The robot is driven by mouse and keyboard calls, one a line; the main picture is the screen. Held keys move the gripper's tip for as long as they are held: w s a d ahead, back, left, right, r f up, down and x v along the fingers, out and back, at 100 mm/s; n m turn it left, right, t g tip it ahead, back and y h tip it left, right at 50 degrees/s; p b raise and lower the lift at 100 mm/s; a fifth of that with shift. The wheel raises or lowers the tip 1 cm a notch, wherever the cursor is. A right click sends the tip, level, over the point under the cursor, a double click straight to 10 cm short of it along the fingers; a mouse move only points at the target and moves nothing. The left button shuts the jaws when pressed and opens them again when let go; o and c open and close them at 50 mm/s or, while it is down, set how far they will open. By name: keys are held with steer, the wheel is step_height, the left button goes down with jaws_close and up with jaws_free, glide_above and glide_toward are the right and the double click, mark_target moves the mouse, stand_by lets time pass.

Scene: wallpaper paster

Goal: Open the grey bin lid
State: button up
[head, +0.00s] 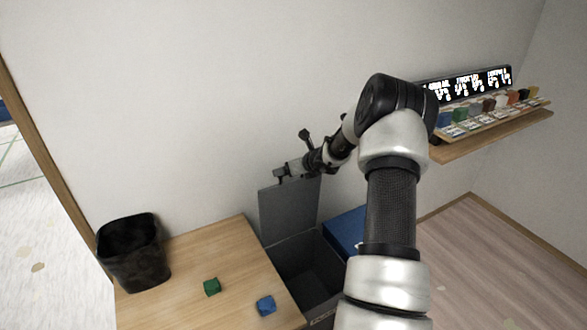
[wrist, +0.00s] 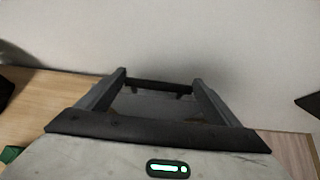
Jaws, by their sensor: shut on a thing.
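The grey bin (head: 308,268) stands beside the wooden table, and its dark inside shows from above. Its grey lid (head: 287,212) stands raised, nearly upright, along the bin's back side near the wall. My gripper (head: 281,174) is at the top edge of the lid and is shut on it. In the wrist view my gripper (wrist: 158,88) has its two fingers on either side of a dark grey piece, which seems to be part of the lid. The exact contact is too dark to tell.
A blue lid (head: 345,228) lies right of the grey bin, partly behind my arm. The wooden table (head: 185,300) holds a black basket (head: 135,254), a green cube (head: 212,287) and a blue cube (head: 266,305). A wall shelf (head: 495,134) with several small blocks is at right.

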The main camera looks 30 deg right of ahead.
steer(key=o, duration=1.2)
steer(key=shift+w+r, duration=0.15)
steer(key=shift+r, duration=0.15)
steer(key=shift+o, duration=0.9)
steer(key=shift+f, duration=0.1)
steer(key=shift+s, duration=0.2)
steer(key=v, duration=1.7)
